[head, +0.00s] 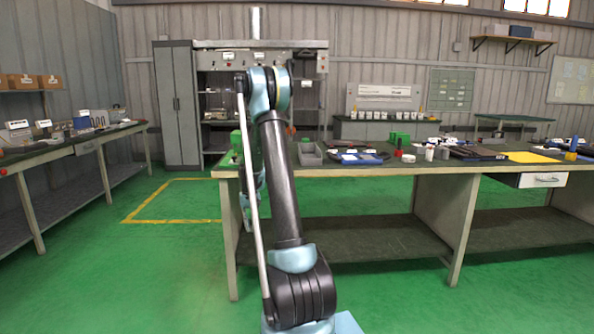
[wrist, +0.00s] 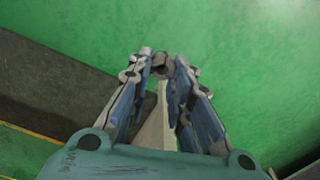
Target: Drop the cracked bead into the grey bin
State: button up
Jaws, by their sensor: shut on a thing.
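My gripper (wrist: 163,60) is shut on a small dark bead (wrist: 161,71), held between the fingertips in the wrist view. The bead looks round with a darker middle; I cannot make out a crack. Green floor lies beneath the fingertips. In the head view my gripper is mostly hidden behind my arm, near the left end of the workbench. A grey bin (head: 310,155) stands on the left end of the workbench, just right of my arm. It is apart from the gripper and does not show in the wrist view.
The workbench (head: 400,170) holds a blue tray (head: 361,158), small containers and a yellow sheet (head: 530,157). Its dark lower shelf (head: 360,238) is bare. A second bench (head: 75,140) runs along the left. The green floor between them is open.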

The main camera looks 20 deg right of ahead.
aim_at(309, 154)
jog(key=k, duration=0.45)
jog(key=z, duration=1.15)
jog(key=i, duration=0.65)
jog(key=u, duration=0.65)
